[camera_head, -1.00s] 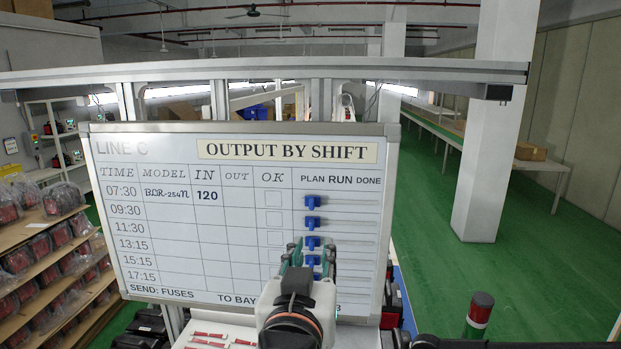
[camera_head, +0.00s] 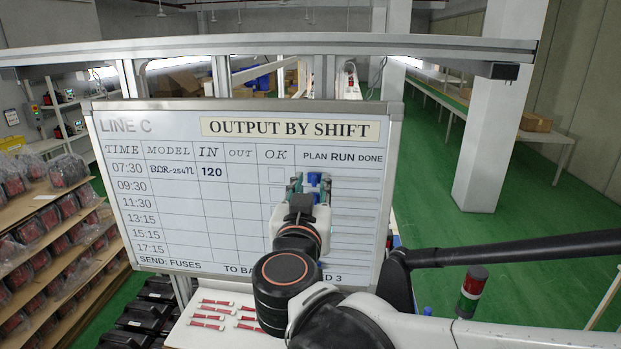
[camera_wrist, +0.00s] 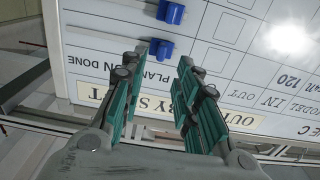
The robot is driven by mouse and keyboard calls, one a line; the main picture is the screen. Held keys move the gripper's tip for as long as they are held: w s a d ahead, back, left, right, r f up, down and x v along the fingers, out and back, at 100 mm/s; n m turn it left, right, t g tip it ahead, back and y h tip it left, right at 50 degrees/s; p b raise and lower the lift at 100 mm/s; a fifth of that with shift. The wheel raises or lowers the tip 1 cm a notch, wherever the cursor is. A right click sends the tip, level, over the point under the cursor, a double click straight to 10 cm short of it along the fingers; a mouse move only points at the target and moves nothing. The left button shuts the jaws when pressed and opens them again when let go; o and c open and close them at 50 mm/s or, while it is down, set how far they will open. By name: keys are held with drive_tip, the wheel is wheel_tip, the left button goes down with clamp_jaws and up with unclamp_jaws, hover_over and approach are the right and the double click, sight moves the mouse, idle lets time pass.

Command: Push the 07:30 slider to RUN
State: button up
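The whiteboard (camera_head: 180,225) faces me, with a 07:30 row at its top and PLAN, RUN, DONE marked over the slider tracks at right. The blue 07:30 slider (camera_head: 314,178) sits at the left, PLAN end of its track. It also shows in the wrist view (camera_wrist: 160,49), just beyond and between my fingertips. My gripper (camera_head: 310,186) is open with green-padded fingers, one on each side of that slider; in the wrist view (camera_wrist: 163,58) nothing is held. I cannot tell whether a finger touches it. The 09:30 slider (camera_wrist: 172,12) is further on; lower sliders are hidden behind my arm.
A metal frame bar (camera_head: 250,45) runs above the board. Red-and-white fuses (camera_head: 215,310) lie on a white surface below it. Shelves of bagged red items (camera_head: 40,220) stand at left. A red-topped signal light (camera_head: 472,290) is at lower right. The green floor at right is clear.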

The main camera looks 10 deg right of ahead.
sight(314, 178)
drive_tip(key=shift+x, duration=2)
clamp_jaws()
